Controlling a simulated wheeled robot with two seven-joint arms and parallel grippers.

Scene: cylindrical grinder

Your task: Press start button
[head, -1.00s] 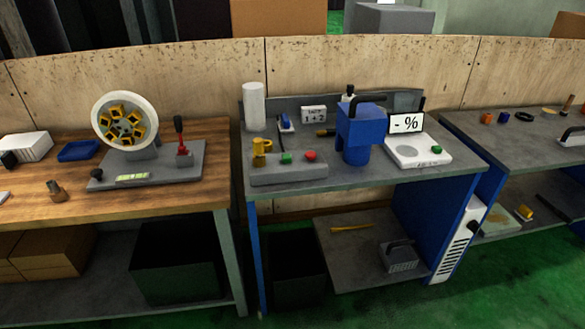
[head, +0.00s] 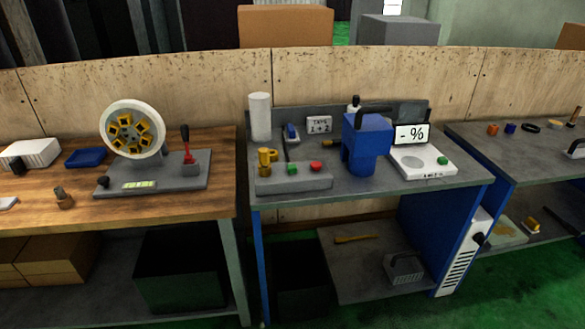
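A grey control box (head: 294,181) sits at the front left of the middle grey workbench. On its top are a green button (head: 292,169), a red button (head: 316,167) and a yellow part (head: 265,160) at its left end. No labels on the buttons can be read. Neither of my grippers shows in the head view.
A blue machine (head: 366,143) with a black handle stands between the control box and the white device. A wooden bench (head: 130,208) with a round wheel fixture (head: 133,129) is on the left. Another grey bench (head: 530,150) is on the right. Green floor (head: 500,290) is open in front.

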